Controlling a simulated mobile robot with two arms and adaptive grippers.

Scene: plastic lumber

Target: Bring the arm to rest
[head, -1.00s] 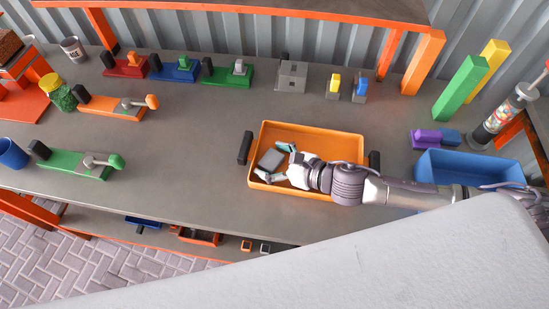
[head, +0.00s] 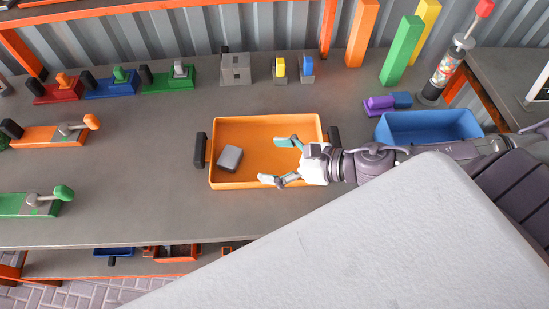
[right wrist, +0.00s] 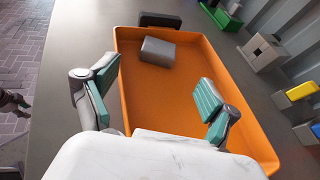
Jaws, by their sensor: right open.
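My right gripper (head: 282,160) is open and empty over the right part of the orange tray (head: 266,122). In the right wrist view its two teal-padded fingers (right wrist: 152,100) stand wide apart. A grey block (head: 229,158) lies in the left part of the tray, apart from the fingers. It also shows in the right wrist view (right wrist: 157,52), at the tray's far end. My right arm comes in from the right, over the blue bin. My left gripper is not in view.
A blue bin (head: 428,127) stands right of the tray, with purple (head: 379,106) and blue blocks behind it. Tall orange, green (head: 402,50) and yellow posts stand at the back. Clamp-like fixtures line the left and back. The grey table (head: 130,160) is clear left of the tray.

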